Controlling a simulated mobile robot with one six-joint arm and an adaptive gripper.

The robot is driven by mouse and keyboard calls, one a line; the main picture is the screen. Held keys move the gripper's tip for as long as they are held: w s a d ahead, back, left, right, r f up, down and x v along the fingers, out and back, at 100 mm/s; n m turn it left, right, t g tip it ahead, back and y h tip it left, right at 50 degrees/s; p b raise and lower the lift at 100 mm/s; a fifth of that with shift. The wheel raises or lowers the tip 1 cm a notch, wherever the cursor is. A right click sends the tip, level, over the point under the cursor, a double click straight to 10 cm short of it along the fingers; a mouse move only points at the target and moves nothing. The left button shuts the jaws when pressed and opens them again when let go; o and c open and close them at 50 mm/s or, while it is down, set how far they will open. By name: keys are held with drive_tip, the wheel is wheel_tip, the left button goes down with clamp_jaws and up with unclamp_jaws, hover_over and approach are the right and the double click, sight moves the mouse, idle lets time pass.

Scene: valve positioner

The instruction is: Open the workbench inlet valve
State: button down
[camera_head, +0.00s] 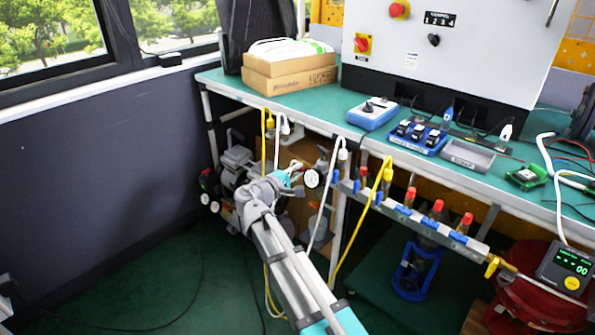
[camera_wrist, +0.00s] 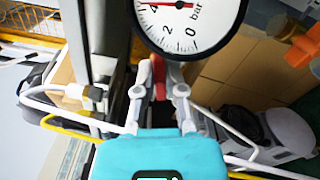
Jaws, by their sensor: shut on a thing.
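My gripper (camera_wrist: 160,90) is shut on a narrow red part, seemingly the inlet valve's handle (camera_wrist: 158,69), just below a round white pressure gauge (camera_wrist: 188,22) marked in bar. The fingers and the gauge hide most of the handle and the valve body. The gauge needle lies near the 4. In the head view my gripper (camera_head: 292,178) is under the front left part of the workbench (camera_head: 228,90), beside the small gauge (camera_head: 312,178).
A manifold rail (camera_head: 420,217) with red and blue fittings runs along the bench front to the right. Yellow and white hoses hang close around my arm. A grey motor unit (camera_head: 236,157) sits behind. Floor at the left is mostly clear.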

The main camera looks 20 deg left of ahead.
drive_tip(key=m, duration=0.3)
drive_tip(key=shift+s+f, duration=0.1)
drive_tip(key=shift+m, duration=0.3)
idle(0.3)
drive_tip(key=c, duration=0.7)
unclamp_jaws()
drive_tip(key=v, duration=1.2)
